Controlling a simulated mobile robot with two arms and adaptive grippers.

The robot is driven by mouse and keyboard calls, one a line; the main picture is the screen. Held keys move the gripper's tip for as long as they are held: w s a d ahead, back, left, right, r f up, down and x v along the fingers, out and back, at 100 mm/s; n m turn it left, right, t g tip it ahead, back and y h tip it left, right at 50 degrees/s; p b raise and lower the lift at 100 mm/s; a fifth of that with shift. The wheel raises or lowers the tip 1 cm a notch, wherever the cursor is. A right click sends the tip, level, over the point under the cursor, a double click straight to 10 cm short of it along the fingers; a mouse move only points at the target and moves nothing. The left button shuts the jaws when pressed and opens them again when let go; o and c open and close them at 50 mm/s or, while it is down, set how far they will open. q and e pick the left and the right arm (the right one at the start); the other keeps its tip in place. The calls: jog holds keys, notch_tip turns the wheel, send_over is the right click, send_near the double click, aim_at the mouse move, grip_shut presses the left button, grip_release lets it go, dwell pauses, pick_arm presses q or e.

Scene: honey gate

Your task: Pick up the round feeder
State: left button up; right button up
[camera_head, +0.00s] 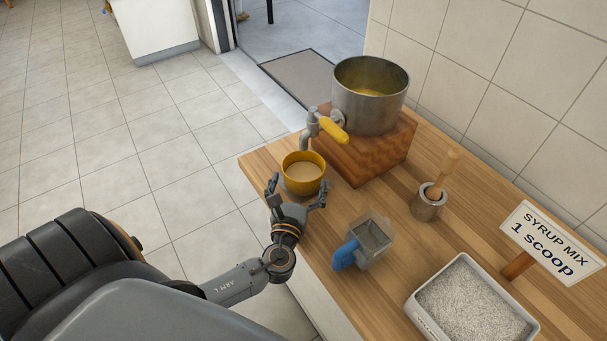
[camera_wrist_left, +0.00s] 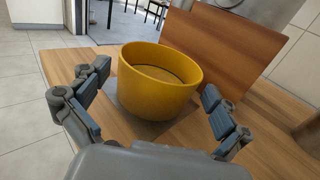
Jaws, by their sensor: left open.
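The round feeder is a yellow bowl-like cup (camera_head: 303,178) on the wooden counter, under the tap of a steel pot. It stands upright and holds something pale. My left gripper (camera_head: 297,192) is open at its near side, with one finger to the left and one to the right. In the left wrist view the yellow feeder (camera_wrist_left: 158,88) sits between and a little beyond the spread fingers of the gripper (camera_wrist_left: 158,100). I see a gap on each side of it there. My right gripper does not show.
A steel pot (camera_head: 370,98) with a yellow-handled tap (camera_head: 331,129) stands on a wooden block (camera_head: 378,153) behind the feeder. A grey scoop with blue handle (camera_head: 372,236), a metal cup with pestle (camera_head: 430,205), a white-grain tray (camera_head: 472,305) and a sign (camera_head: 553,242) stand to the right.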

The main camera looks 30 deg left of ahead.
aim_at(303, 166)
pick_arm(q)
jog(key=x, duration=0.2)
jog(key=p+x, duration=0.1)
jog(key=x, duration=0.1)
jog(key=shift+d+r, duration=0.1)
jog(key=shift+r, duration=0.15)
jog(key=shift+w, duration=0.4)
jog(key=c, duration=1)
jog(key=shift+c, duration=1.1)
jog(key=shift+r, duration=0.1)
